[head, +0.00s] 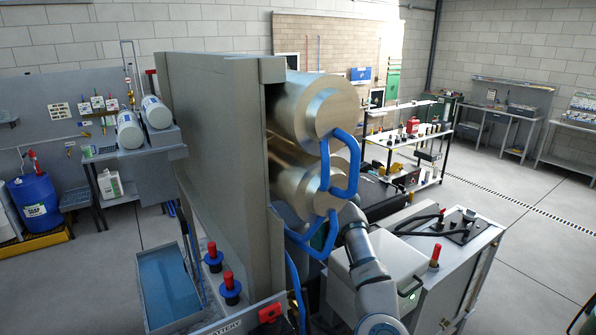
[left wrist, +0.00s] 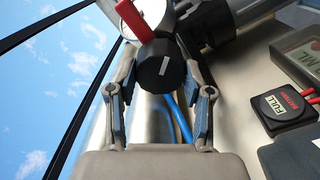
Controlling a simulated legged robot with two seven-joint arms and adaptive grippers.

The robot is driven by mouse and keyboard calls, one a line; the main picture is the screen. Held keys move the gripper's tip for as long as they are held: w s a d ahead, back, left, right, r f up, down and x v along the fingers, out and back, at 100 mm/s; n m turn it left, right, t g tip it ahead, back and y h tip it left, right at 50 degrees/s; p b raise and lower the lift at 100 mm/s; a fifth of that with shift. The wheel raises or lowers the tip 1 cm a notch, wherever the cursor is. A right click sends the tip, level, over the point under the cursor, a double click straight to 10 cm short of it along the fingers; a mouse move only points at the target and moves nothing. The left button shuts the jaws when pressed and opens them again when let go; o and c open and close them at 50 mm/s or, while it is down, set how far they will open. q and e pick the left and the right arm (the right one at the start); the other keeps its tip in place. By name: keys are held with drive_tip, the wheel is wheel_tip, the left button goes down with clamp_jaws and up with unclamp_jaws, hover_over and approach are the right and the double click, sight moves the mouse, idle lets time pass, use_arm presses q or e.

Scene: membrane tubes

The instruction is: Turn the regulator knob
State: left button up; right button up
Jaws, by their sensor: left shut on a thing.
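The regulator knob (left wrist: 161,68) is black with a white mark across its face, seen in the left wrist view. My left gripper (left wrist: 158,56) is shut on it, with one finger on each side. A red lever (left wrist: 151,14) points up just behind the knob, with part of a round white gauge (left wrist: 130,22) beside it. In the head view a grey arm of mine reaches in beside the metal tubes (head: 310,110); no fingers or knob can be made out there. My right gripper is not in view.
Blue hoses (head: 342,165) loop from the tubes. A tall grey panel (head: 222,150) stands to their left. Open floor (head: 530,235) lies at the right.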

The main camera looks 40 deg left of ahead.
use_arm(q)
drive_tip(key=shift+w+a+r+n+b, duration=0.1)
drive_tip(key=shift+n+b, duration=1.3)
drive_tip(key=shift+n, duration=3.2)
drive_tip(key=shift+w+r+n+b, duration=0.1)
drive_tip(key=shift+n+b, duration=1.3)
drive_tip(key=shift+n, duration=3.9)
